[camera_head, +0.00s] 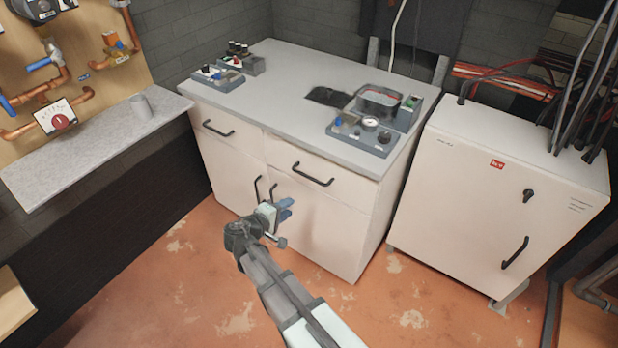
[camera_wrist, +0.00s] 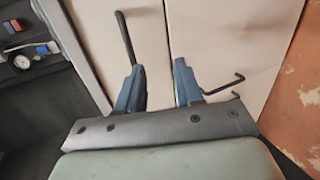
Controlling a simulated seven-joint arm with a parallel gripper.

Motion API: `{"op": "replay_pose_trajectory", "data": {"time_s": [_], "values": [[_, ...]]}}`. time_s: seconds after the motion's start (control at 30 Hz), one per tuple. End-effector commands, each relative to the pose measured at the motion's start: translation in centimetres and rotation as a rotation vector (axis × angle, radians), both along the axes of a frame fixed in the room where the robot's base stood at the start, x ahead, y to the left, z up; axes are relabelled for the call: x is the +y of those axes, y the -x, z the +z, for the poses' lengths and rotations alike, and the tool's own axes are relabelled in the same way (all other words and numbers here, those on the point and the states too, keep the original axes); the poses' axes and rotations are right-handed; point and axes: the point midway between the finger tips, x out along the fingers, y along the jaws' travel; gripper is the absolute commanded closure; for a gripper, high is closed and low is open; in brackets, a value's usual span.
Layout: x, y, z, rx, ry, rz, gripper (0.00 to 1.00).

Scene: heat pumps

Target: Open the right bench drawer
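The right bench drawer (camera_head: 330,186) is in the upper right of the bench front and looks closed. Its black bar handle (camera_head: 313,176) also shows in the wrist view (camera_wrist: 125,37), where its lower end meets the outline of the left finger; I cannot tell whether they touch. My gripper (camera_head: 285,209) is in front of the bench, below and left of that handle in the head view. In the wrist view my gripper (camera_wrist: 157,66) has its two blue fingers apart with nothing between them. The handle lies outside the gap.
Below the drawers are doors with upright black handles (camera_head: 273,193), one close to my right finger in the wrist view (camera_wrist: 225,85). The left drawer handle (camera_head: 218,130) is farther left. A white cabinet (camera_head: 498,190) stands right. The floor in front is clear.

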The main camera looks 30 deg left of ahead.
Motion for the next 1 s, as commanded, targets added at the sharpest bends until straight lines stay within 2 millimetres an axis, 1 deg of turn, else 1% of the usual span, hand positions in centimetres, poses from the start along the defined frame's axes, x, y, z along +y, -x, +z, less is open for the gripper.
{"op": "replay_pose_trajectory", "data": {"time_s": [0.1, 0.2, 0.27, 0.43, 0.57, 1.0], "values": [[0.8, -0.8, 2.0, -0.109, 0.009, 0.03, 0.64], [1.1, -1.1, 3.1, -0.167, 0.007, 0.048, 0.64], [1.2, -1.2, 3.5, -0.187, -0.006, 0.052, 0.64], [1.3, -1.8, 3.2, -0.183, -0.038, 0.043, 0.64], [1.3, -3.2, 2.9, -0.182, -0.038, 0.041, 0.64], [1.3, -10.7, 1.4, -0.18, -0.036, 0.041, 0.64]]}}
